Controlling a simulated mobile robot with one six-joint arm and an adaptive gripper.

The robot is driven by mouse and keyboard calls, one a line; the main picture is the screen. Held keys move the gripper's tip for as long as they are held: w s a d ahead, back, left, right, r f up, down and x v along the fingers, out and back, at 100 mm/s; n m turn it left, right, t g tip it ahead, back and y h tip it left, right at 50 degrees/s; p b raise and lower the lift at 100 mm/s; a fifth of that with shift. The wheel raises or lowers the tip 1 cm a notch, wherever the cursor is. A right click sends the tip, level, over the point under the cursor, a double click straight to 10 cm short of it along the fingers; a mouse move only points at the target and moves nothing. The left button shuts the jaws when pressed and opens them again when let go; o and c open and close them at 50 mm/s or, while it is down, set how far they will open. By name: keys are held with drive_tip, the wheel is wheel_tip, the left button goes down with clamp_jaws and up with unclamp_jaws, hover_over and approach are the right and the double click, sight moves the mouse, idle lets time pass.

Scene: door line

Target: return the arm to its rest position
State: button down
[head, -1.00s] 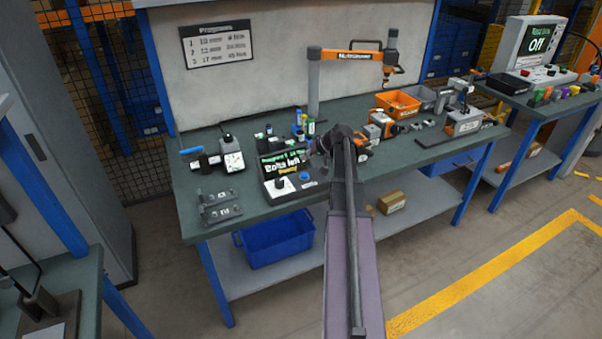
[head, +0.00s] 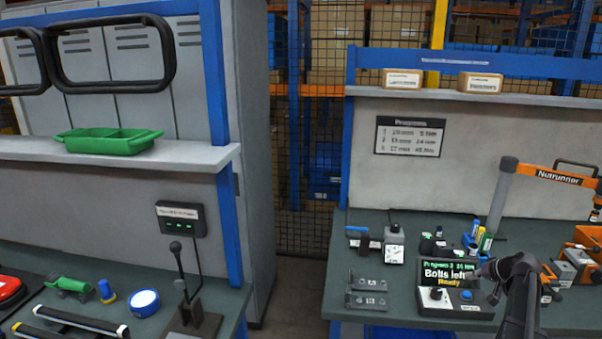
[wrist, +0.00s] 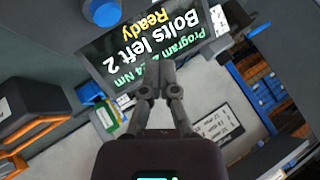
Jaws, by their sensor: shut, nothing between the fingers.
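My gripper (wrist: 160,86) shows in the wrist view with its two grey fingers together and nothing between them. In the head view my arm (head: 518,285) rises at the lower right, and its end is near the right side of the nutrunner controller (head: 455,298). The controller display reads "Bolts left 2" and "Ready" upside down in the wrist view (wrist: 150,40), behind the fingers. I cannot tell whether the fingers touch it. The fingers are too small and dark to make out in the head view.
The orange nutrunner arm (head: 552,176) hangs at the right. A second bench (head: 250,292) stands left, across a gap.

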drive_tip(key=a, duration=0.4)
drive_tip(key=a+f+g, duration=0.1)
drive_tip(key=a, duration=0.3)
drive_tip(key=a+n+g, duration=0.1)
drive_tip(key=a, duration=0.3)
drive_tip(key=shift+s+a+f+p, duration=0.2)
drive_tip(key=shift+a+p, duration=0.1)
drive_tip(key=shift+a, duration=0.1)
drive_tip(key=s+a+n+g+h, duration=0.1)
drive_tip(key=s+a, duration=0.4)
drive_tip(key=a, duration=0.5)
drive_tip(key=s+a+f+n+g+h+p, duration=0.1)
drive_tip(key=s+a+g, duration=0.2)
drive_tip(key=a, duration=0.7)
drive_tip(key=s+a+n+g+h+p, duration=0.1)
drive_tip(key=s+a+g, duration=0.1)
drive_tip(key=s+a, duration=0.6)
drive_tip(key=a, duration=0.3)
drive_tip(key=shift+f+h, duration=0.25)
drive_tip(key=shift+h, duration=0.05)
